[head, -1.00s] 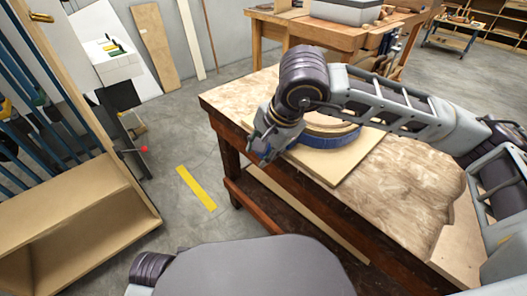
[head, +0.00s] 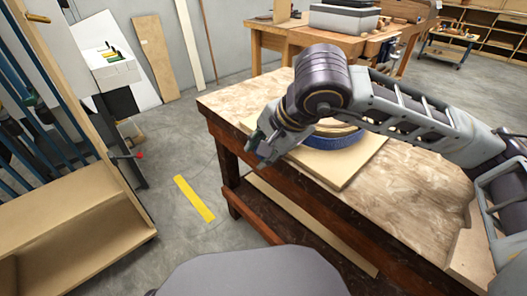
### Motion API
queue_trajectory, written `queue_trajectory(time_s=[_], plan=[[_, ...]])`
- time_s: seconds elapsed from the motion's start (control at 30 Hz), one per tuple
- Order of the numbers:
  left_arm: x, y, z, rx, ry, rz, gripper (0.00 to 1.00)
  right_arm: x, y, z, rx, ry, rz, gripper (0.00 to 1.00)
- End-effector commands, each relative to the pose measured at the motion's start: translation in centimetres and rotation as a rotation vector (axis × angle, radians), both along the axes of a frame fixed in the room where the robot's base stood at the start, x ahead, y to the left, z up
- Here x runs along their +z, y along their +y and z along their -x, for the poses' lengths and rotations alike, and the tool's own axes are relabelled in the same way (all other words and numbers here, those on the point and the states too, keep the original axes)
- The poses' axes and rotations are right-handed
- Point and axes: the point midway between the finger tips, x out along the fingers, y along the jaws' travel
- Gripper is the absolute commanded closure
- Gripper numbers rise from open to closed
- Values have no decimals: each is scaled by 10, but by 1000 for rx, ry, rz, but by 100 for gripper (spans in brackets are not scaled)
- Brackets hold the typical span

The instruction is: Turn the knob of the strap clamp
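The strap clamp (head: 341,142) shows as a blue band around a round, bent wooden lamination (head: 335,127). It lies on a pale square board (head: 340,178) on the workbench. My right gripper (head: 260,153) points down at the left edge of that board, to the left of the blue band. Its fingers are small and seen at an angle, so I cannot tell if they are apart or hold anything. The knob of the clamp cannot be made out; my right arm and wrist hide part of the band and ring. My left gripper is not in view.
The workbench (head: 415,205) has a bare mottled top to the right of the board and a lower shelf. A wooden cabinet (head: 85,225) stands at the left. Another bench (head: 290,38) stands behind. The floor between, with a yellow strip (head: 194,199), is clear.

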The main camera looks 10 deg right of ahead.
Motion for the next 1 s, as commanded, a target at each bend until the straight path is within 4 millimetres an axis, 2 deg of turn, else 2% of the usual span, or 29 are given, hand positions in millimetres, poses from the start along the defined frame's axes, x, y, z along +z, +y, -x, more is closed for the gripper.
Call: queue_trajectory(time_s=[0.33,0.37,0.5,1.0], plan=[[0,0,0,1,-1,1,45,0,0,0,0,-1,-1,91],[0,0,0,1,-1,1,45,0,0,0,0,-1,-1,64],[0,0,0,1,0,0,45,0,0,0,0,-1,-1,46],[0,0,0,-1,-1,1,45,5,-2,2,0,0,0,45]])
